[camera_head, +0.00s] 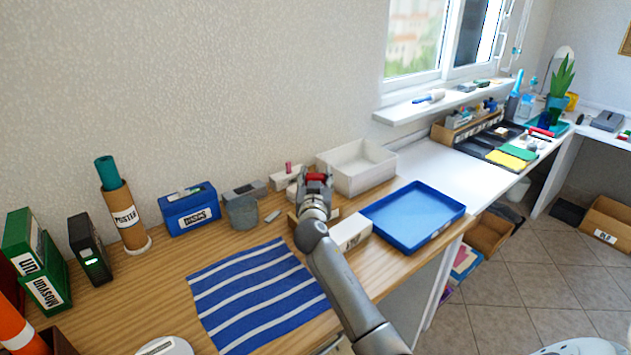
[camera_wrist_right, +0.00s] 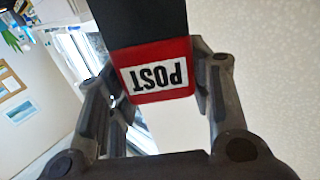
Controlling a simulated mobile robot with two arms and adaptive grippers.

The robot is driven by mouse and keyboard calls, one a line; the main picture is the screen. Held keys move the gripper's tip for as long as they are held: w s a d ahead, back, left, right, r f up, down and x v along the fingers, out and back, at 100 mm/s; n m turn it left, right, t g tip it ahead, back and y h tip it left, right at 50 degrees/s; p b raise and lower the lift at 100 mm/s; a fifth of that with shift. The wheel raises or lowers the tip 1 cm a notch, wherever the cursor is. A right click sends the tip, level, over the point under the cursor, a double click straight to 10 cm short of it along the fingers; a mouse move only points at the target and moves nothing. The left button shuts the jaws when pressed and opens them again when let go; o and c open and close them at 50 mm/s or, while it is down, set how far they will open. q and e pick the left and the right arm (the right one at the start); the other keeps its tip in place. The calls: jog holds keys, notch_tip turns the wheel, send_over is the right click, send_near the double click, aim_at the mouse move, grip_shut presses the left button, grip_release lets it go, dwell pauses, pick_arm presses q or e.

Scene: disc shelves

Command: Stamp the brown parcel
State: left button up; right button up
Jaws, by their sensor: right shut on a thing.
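My right gripper (camera_head: 315,190) is shut on a stamp (camera_head: 317,177) with a black body and a red end. In the right wrist view the stamp (camera_wrist_right: 155,72) sits between the two fingers, its white label reading POST upside down. In the head view the gripper is near the back of the wooden table, left of the blue tray. A small brown block (camera_head: 293,217) is partly hidden behind the gripper; I cannot tell if it is the brown parcel. No other brown parcel shows clearly on the table. My left gripper is not in view.
A blue tray (camera_head: 449,221) and a white bin (camera_head: 385,166) stand right of the gripper, with a pale labelled box (camera_head: 352,232) close by. A striped cloth (camera_head: 250,298) lies in front. A blue box (camera_head: 190,213), tube (camera_head: 124,215) and green binders (camera_head: 38,268) stand left.

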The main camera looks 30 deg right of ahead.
jog(key=shift+r+p, duration=1.4)
jog(key=shift+r, duration=1.05)
jog(key=shift+a+f, duration=0.1)
